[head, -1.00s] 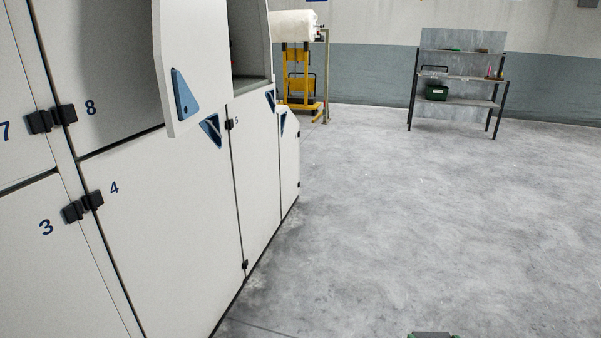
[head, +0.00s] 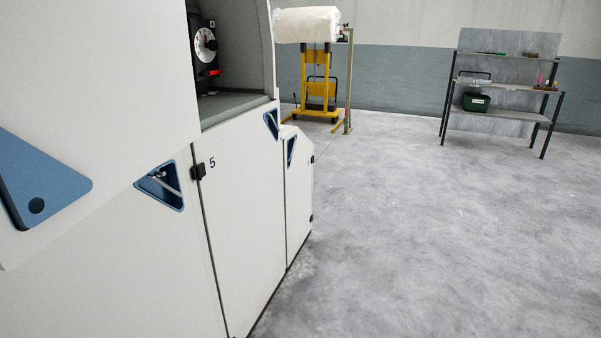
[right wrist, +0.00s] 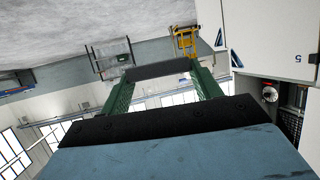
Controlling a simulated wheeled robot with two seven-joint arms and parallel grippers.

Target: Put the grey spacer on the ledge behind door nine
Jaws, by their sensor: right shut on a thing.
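A dark grey bar, apparently the grey spacer (right wrist: 157,70), is clamped between the green fingers of my right gripper (right wrist: 160,76) in the right wrist view. The gripper is shut on it and in the air, clear of the cabinet. In the head view an upper compartment stands open, with a flat grey-green ledge (head: 236,106) along its bottom. A large white door panel with a blue triangular handle (head: 42,182) fills the left of the head view, standing out in front of the cabinet. No number nine is legible. My left gripper is not in view.
A black unit with a white dial (head: 205,44) is inside the open compartment. Lower door 5 (head: 240,220) is shut. A yellow lifter (head: 318,85) stands beyond the cabinet and a shelf rack (head: 500,87) at the back right. The floor on the right is clear.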

